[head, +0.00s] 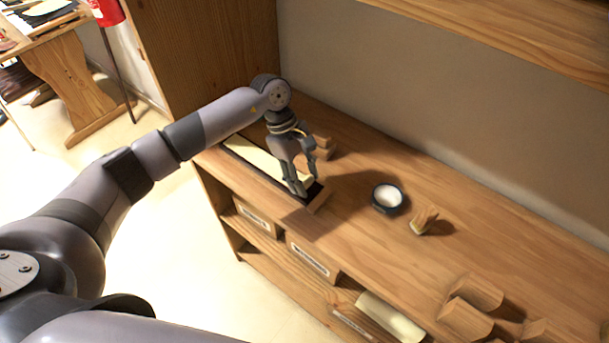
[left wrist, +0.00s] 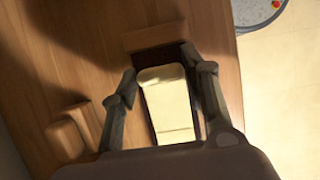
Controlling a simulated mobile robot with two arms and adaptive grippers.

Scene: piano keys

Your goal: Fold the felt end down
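The felt is a long cream strip (head: 262,157) lying in a narrow dark channel near the shelf's front left edge. It also shows in the left wrist view (left wrist: 168,98), with a rounded end near the wooden end block (left wrist: 155,38) and a faint line across it lower down. My left gripper (head: 297,191) points down at the channel's near end. In the left wrist view its fingers (left wrist: 160,65) are apart, one on each side of the felt's end, with nothing held. Contact with the felt cannot be told. My right gripper is not in view.
Wooden blocks (head: 322,147) stand just behind the channel. A dark bowl with white contents (head: 388,197) and a small wooden piece (head: 424,221) lie to the right. Several wooden blocks (head: 470,305) sit at lower right. Labelled boxes (head: 312,262) fill the shelf below.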

